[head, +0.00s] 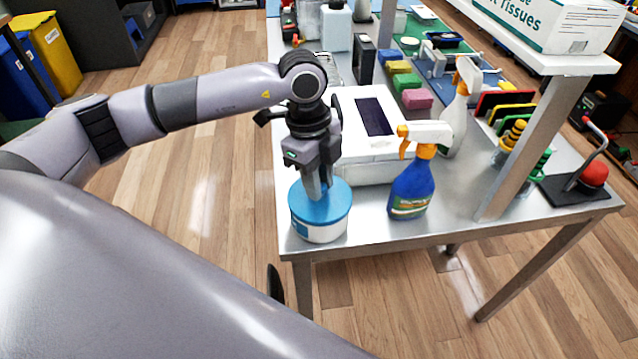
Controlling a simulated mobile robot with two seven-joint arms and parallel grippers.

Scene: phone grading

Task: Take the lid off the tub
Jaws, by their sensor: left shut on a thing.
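The tub (322,231) is a round white container at the near left corner of the metal table. Its blue lid (335,207) sits on top of it. My left gripper (318,192) points down at the lid, with its fingers at the lid's middle. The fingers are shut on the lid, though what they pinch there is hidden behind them. I cannot see a gap between the lid and the tub. My right gripper is not in view.
A blue spray bottle (412,190) stands right of the tub, and a white box-like device (375,167) stands behind it. Another spray bottle (455,122) is farther back. A shelf post (530,145) rises at the right. The table's front strip right of the blue bottle is clear.

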